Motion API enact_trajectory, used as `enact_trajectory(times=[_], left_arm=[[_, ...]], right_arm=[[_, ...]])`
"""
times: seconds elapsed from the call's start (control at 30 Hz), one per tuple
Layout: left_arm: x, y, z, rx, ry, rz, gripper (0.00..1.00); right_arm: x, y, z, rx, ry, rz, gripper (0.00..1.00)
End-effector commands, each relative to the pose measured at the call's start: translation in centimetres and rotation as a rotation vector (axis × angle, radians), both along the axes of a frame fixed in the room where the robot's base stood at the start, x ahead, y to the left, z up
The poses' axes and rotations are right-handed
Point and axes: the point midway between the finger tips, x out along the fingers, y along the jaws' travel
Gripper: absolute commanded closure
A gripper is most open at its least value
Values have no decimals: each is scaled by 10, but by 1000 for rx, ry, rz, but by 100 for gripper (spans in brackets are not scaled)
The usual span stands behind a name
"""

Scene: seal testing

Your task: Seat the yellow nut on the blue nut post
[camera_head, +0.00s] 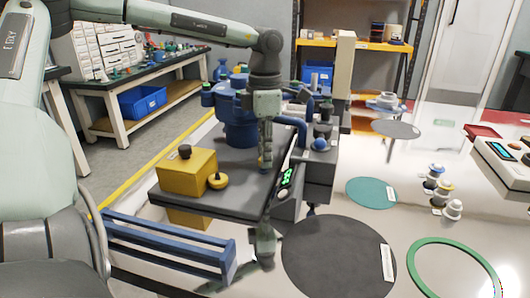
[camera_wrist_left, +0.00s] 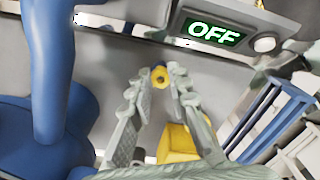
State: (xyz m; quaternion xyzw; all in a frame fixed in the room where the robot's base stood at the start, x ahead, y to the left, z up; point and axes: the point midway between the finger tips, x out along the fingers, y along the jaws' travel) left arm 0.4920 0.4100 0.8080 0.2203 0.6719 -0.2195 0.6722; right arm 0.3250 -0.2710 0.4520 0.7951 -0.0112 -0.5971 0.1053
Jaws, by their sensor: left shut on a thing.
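My left gripper (camera_head: 265,166) points down over the right part of the dark bench top. In the left wrist view its two fingertips (camera_wrist_left: 160,77) close on the small yellow nut (camera_wrist_left: 160,75), which has a dark centre. In the head view the nut is a small yellow patch (camera_head: 262,161), partly hidden by the fingers. I cannot tell the gap between the nut and the bench top. Small stands with blue (camera_head: 437,173), yellow and white parts are at the right; I cannot tell which thing is the blue nut post. My right gripper is not in view.
A yellow box (camera_head: 187,172) with a round yellow knob stands on the bench (camera_head: 225,200), left of the gripper. A blue pump-like body (camera_head: 237,125) and pipe stand behind. The display (camera_wrist_left: 212,33) reads OFF. A blue rail frame (camera_head: 165,245) lies in front.

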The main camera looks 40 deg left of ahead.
Motion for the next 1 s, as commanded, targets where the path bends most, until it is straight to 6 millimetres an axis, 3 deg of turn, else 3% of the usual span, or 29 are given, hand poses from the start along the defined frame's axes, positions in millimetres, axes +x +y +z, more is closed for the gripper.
enact_trajectory(times=[0.43, 0.47, 0.63, 1.0], left_arm=[[0, 0, -1, 1, 1, 0, 100], [0, 0, -1, 1, 1, 0, 80], [0, 0, 0, 0, 0, 0, 59], [0, 0, 4, 0, 0, 0, 58]], right_arm=[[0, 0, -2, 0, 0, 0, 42], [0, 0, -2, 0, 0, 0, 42], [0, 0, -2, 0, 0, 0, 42], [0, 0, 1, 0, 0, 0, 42]])
